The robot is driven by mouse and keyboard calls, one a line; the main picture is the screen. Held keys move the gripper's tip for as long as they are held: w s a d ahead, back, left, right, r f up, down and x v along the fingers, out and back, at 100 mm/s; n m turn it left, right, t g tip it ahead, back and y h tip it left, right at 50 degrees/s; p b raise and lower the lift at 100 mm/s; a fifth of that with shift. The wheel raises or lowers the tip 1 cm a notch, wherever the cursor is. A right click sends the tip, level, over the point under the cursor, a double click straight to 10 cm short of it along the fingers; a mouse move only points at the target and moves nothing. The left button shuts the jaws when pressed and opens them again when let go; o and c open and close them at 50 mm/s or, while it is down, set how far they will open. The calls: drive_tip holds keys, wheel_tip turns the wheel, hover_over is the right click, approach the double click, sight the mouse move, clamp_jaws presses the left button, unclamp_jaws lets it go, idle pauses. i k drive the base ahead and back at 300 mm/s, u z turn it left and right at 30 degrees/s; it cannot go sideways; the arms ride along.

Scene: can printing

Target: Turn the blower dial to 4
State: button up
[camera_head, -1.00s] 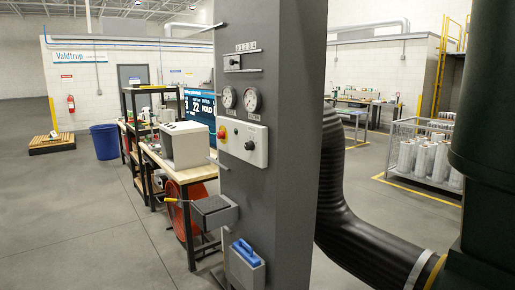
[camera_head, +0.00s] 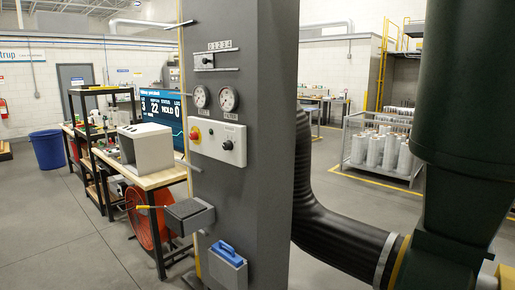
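A dark grey column (camera_head: 258,100) stands in the middle of the view. A white control panel (camera_head: 230,143) on its front face carries a black round dial (camera_head: 228,144) and a red button (camera_head: 194,135). Which number the dial points at is too small to read. Above the panel are two round gauges, the left gauge (camera_head: 200,97) and the right gauge (camera_head: 228,98). A small panel (camera_head: 205,61) with a dark knob sits higher up. I cannot tell from labels which control is the blower dial. My gripper is not in view.
A workbench (camera_head: 162,177) with a white machine stands at left. A thick black duct (camera_head: 335,235) runs right. The left floor is open.

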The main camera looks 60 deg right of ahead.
sight(227, 145)
drive_tip(key=u, duration=0.05)
drive_tip(key=i, duration=1)
drive_tip(key=z, duration=0.05)
